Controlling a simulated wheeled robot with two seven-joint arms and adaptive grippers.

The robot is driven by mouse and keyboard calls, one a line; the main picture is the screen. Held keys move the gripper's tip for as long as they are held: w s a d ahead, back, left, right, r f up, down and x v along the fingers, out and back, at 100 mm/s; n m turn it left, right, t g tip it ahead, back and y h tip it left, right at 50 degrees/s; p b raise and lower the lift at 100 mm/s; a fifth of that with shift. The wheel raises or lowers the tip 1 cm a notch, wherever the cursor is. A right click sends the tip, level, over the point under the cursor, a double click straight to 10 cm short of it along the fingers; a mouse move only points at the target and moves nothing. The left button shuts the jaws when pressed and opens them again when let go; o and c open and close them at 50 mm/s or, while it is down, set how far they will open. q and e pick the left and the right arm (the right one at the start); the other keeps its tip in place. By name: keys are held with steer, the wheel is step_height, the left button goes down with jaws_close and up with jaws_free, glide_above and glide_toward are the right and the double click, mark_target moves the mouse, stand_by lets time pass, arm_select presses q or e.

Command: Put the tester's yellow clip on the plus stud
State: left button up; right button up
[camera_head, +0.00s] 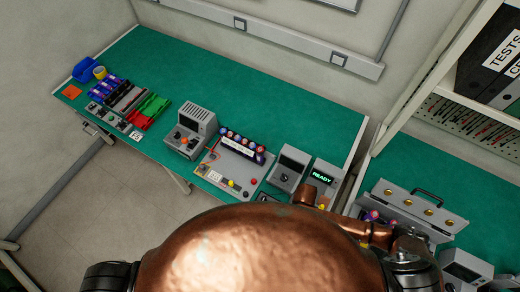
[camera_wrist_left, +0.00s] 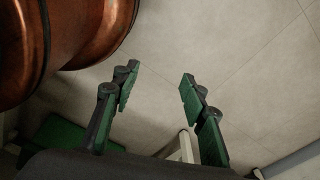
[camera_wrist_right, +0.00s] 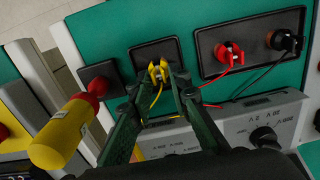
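The yellow clip (camera_wrist_right: 158,70) rests on a dark square pad in the right wrist view, with a yellow lead running down from it. My right gripper (camera_wrist_right: 160,80) is partly open, its two green fingers on either side of the yellow clip. I cannot tell whether they touch it. A red clip (camera_wrist_right: 230,54) and a black clip (camera_wrist_right: 286,42) sit on pads to the right, above a grey instrument (camera_wrist_right: 240,122). In the head view my body hides the right gripper and these clips. I cannot make out the plus stud. My left gripper (camera_wrist_left: 157,88) is open and empty above the floor.
A yellow tool with a red end (camera_wrist_right: 65,135) stands close left of my right gripper. In the head view, a grey board (camera_head: 232,170) with a row of cells, a unit reading READY (camera_head: 322,178) and a grey meter (camera_head: 287,168) occupy the green bench (camera_head: 290,105).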

steer(key=shift+s, duration=0.1)
steer(key=shift+c, duration=0.2)
steer(key=c, duration=0.3)
jaws_close()
steer(key=shift+r, duration=0.15)
steer(key=shift+r+p, duration=0.2)
steer(key=shift+p, duration=0.2)
steer(key=shift+r+p, duration=0.65)
steer(key=shift+p, duration=0.2)
step_height(320, 180, up, 2)
steer(key=p, duration=0.3)
steer(key=shift+r, duration=0.15)
arm_select(q)
steer(key=r, duration=0.2)
steer(key=s+r, duration=0.1)
steer(key=r, duration=0.2)
steer(key=shift+s+r, duration=0.1)
steer(key=shift+r, duration=0.15)
